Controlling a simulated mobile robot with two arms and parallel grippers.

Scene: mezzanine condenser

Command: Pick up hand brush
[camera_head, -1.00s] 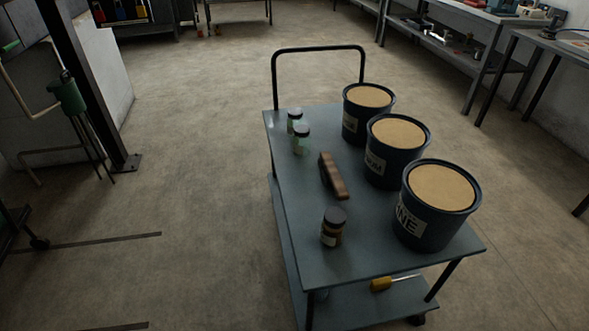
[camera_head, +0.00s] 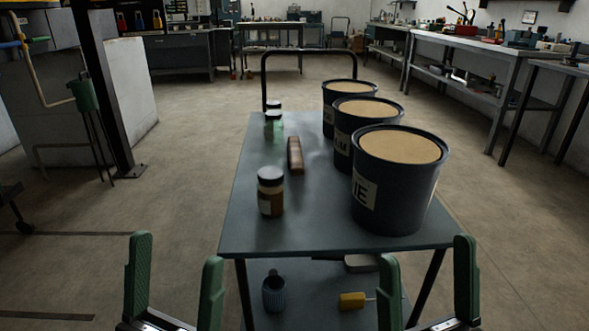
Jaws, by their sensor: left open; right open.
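The hand brush (camera_head: 295,155) shows as a small brown wooden block on the top of the grey cart (camera_head: 310,222), left of the dark tubs. Its bristles cannot be made out. My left gripper (camera_head: 175,275) is open and empty at the bottom of the view, left of the cart's near edge. My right gripper (camera_head: 427,275) is open and empty at the bottom, in front of the cart's near right corner. Neither gripper touches the brush, which lies well beyond both.
Three dark tubs with tan tops, the nearest one (camera_head: 395,195) largest, line the cart's right side. A brown jar with a dark lid (camera_head: 270,192) stands nearer than the brush. The lower shelf holds a yellow-handled tool (camera_head: 352,300) and a ribbed container (camera_head: 275,293).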

